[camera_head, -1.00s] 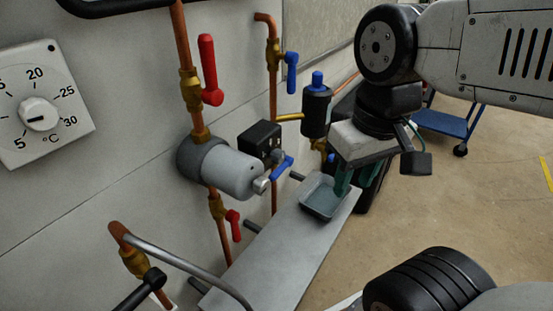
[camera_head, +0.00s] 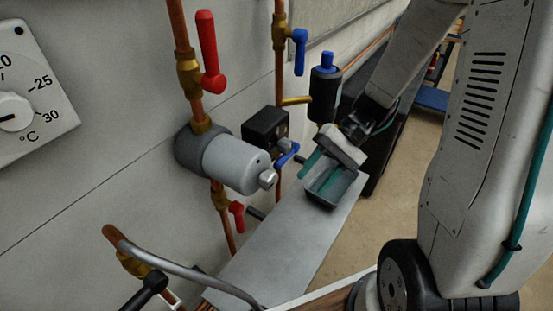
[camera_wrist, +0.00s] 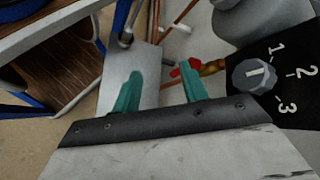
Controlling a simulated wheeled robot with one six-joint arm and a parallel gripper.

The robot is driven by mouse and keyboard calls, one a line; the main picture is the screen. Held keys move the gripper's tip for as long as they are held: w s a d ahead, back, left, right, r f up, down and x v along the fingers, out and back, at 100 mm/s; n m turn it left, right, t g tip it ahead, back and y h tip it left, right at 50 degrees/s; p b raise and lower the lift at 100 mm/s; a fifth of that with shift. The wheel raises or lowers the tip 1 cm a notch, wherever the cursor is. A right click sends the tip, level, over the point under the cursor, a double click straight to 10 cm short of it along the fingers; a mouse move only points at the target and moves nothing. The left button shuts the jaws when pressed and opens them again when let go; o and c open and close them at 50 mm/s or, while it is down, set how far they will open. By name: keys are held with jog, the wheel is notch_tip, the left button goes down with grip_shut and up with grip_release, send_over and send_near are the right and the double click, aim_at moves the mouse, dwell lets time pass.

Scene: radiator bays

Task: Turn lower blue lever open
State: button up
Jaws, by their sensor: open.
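The lower blue lever (camera_head: 288,155) shows in the head view in front of a black box (camera_head: 266,128), slanting up to the right. It cannot be made out in the wrist view. My gripper (camera_head: 312,177) has two teal fingers spread apart with nothing between them. The fingers also show in the wrist view (camera_wrist: 162,82), left of the black box's numbered dial (camera_wrist: 254,75).
The upper blue lever (camera_head: 299,52) hangs on a pipe above. A large red lever (camera_head: 208,52), a grey cylinder (camera_head: 235,165) and a small red lever (camera_head: 237,215) stand left.

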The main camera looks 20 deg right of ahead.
jog(key=w+f+m+t+y, duration=0.3)
jog(key=w+f+t+y, duration=0.15)
jog(key=w+f, duration=0.3)
jog(key=t+h, duration=0.1)
jog(key=t, duration=0.6)
send_near(287, 160)
jog(key=r+x, duration=0.1)
jog(key=x, duration=0.4)
jog(key=shift+w+a+f+n, duration=0.25)
jog(key=shift+f+n, duration=0.15)
jog(key=shift+f, duration=0.15)
jog(key=x, duration=0.7)
jog(key=shift+w, duration=0.15)
jog(key=shift+a+f, duration=0.1)
jog(key=shift+a, duration=0.05)
grip_shut()
